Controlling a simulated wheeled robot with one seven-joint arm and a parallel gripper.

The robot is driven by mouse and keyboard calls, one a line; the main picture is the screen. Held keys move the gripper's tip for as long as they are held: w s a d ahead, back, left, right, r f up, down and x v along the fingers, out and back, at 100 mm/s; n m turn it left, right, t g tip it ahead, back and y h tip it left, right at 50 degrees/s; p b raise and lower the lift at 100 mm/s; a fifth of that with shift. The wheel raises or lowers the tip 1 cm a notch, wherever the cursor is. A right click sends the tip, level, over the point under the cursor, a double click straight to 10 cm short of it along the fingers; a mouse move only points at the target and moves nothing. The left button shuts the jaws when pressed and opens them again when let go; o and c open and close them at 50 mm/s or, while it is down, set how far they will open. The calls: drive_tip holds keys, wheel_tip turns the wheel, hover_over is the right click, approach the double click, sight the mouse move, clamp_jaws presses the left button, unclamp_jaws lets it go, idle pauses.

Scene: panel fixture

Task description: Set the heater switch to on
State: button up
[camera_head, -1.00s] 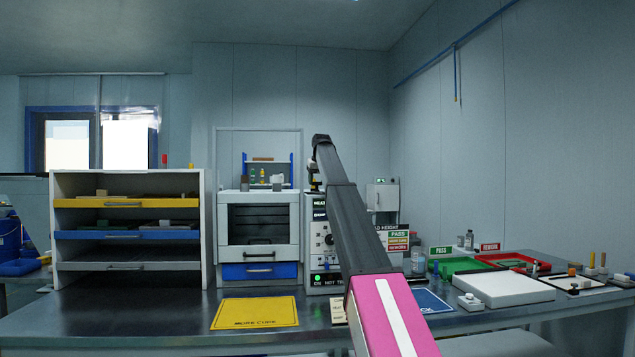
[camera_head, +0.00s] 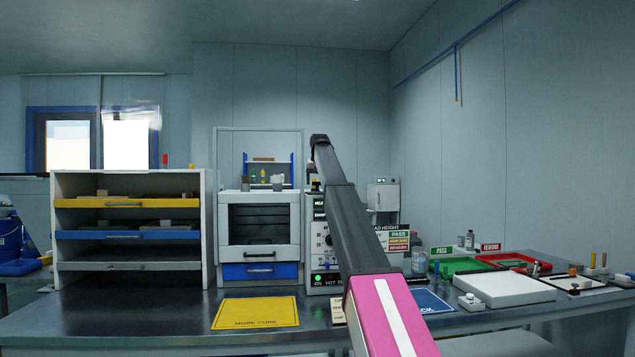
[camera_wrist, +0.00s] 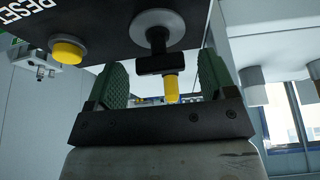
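The control panel (camera_head: 322,238) stands right of the oven in the head view, partly hidden by my arm. In the wrist view a toggle switch (camera_wrist: 171,88) has a round grey base, a black lever and a yellow tip. Its label is out of sight, so I cannot read whether it is the heater switch. My gripper (camera_wrist: 160,64) is open, with one green finger on each side of the lever. The yellow tip shows between the fingers with gaps on both sides, and I see no contact. The head view does not show the fingers clearly.
A yellow button (camera_wrist: 66,51) marked RESET sits beside the switch in the wrist view. The oven (camera_head: 259,232) stands left of the panel, and a drawer rack (camera_head: 208,230) farther left. A yellow mat (camera_head: 255,313) lies on the bench in front.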

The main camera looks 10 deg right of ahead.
drive_tip(key=shift+r, duration=0.1)
drive_tip(key=v, duration=1)
drive_tip(key=shift+r, duration=0.3)
drive_tip(key=shift+s, duration=0.2)
